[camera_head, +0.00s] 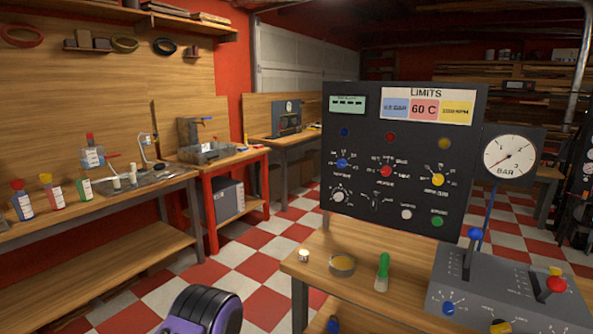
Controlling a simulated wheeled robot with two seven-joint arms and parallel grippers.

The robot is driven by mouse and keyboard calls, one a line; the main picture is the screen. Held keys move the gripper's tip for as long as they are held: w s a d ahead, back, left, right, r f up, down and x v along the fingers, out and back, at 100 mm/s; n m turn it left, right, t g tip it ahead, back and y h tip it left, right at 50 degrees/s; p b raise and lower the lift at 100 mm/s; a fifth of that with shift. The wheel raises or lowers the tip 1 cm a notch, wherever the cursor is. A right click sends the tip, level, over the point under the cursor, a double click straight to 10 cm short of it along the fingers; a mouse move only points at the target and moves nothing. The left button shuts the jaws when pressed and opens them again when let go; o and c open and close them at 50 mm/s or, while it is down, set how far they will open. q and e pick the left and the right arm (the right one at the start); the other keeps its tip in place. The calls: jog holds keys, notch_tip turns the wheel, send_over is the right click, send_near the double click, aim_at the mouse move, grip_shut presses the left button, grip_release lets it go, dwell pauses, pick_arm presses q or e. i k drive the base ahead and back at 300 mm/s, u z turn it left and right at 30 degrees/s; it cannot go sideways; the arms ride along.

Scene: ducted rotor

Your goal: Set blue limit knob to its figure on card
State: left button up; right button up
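The blue limit knob (342,163) is at the left of a row of three knobs on the upright black panel (352,213). White marks ring it; its pointer direction is too small to tell. The card (427,93) headed LIMITS is at the panel's upper right. Its blue field (396,108) shows a figure in BAR that is too small to read surely. Its red field reads 60 C, and its yellow field gives RPM. Neither gripper is in view. A purple and black arm part (203,310), seemingly mine, shows at the bottom left.
A red knob (386,172) and a yellow knob (438,180) are right of the blue one. A gauge (510,157) marked BAR and a grey lever box (500,290) stand at the right. A green-handled item (382,272) and a ring (342,265) sit before the panel.

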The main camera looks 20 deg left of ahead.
aim_at(341, 163)
jog(key=z, duration=0.25)
jog(key=k, duration=0.2)
jog(key=u, duration=1.3)
jog(key=i, duration=0.7)
jog(key=z, duration=0.4)
